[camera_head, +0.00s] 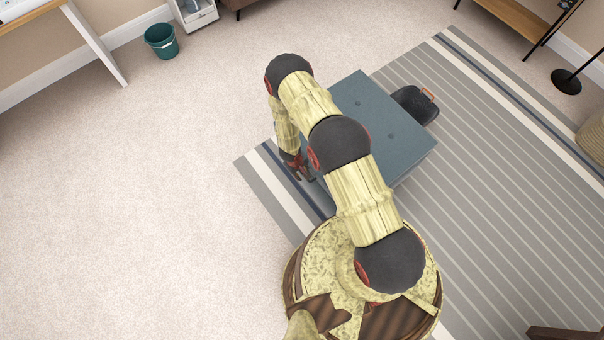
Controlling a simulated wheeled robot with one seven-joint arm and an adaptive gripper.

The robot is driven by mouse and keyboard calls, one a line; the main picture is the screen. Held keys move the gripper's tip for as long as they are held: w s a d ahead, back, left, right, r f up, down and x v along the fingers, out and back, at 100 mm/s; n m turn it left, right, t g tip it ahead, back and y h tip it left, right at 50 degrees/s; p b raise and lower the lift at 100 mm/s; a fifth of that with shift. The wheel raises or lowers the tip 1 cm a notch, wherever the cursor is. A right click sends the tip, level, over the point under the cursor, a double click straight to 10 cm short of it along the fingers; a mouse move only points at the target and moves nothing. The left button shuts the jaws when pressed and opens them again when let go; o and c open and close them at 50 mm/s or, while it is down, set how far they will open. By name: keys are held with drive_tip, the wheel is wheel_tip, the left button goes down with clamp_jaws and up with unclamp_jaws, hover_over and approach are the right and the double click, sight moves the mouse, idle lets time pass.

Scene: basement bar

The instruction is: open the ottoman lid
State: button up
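The ottoman (372,100) is a blue-grey tufted box standing on the striped rug in the middle of the view. Its lid looks flat and closed. My arm passes over its left part and hides some of the top and the near left side. My gripper (304,176) points down beside the ottoman's left side, low near the rug edge. It is small and partly hidden by my arm, so I cannot tell whether its fingers are apart or whether it touches the ottoman.
A dark case with an orange handle (414,104) sits against the ottoman's right side. A striped rug (480,180) lies beneath. A teal bin (161,41) stands far left, and a black lamp base (566,82) at the right. The carpet at left is clear.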

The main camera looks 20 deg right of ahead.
drive_tip(key=shift+d+f, duration=0.15)
drive_tip(key=shift+f, duration=0.6)
drive_tip(key=c, duration=0.3)
drive_tip(key=c, duration=0.4)
clamp_jaws()
